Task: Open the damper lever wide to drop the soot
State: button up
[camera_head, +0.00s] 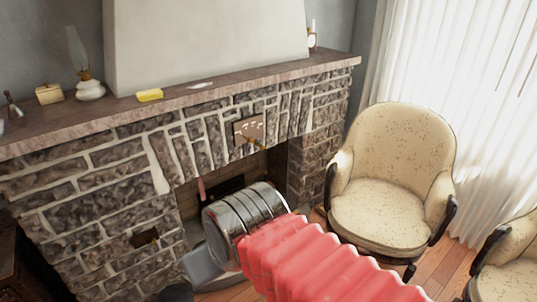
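A brown plate with pale marks (249,129) is set in the stone front above the firebox opening. A small brass-coloured lever (253,141) shows at its lower edge, too small to read its exact setting. A pinkish-red handle-like piece (201,188) hangs at the top left of the opening; I cannot tell what it belongs to. My arm, a red ribbed sleeve with a silver end, reaches in from the lower right. My gripper (201,266) shows only as a grey part beyond the silver end, below and left of the plate and apart from it. Its fingertips cannot be made out.
The stone fireplace (95,190) carries a mantel shelf (200,106) holding an oil lamp (87,85), a yellow block (149,95) and a small box (49,94). A cream armchair (390,160) stands right of the hearth. Some wooden floor (348,272) is clear.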

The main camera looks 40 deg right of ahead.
aim_at(250, 140)
jog(key=k, duration=1.05)
jog(key=z, duration=0.4)
jog(key=i, duration=2.1)
jog(key=u, duration=0.8)
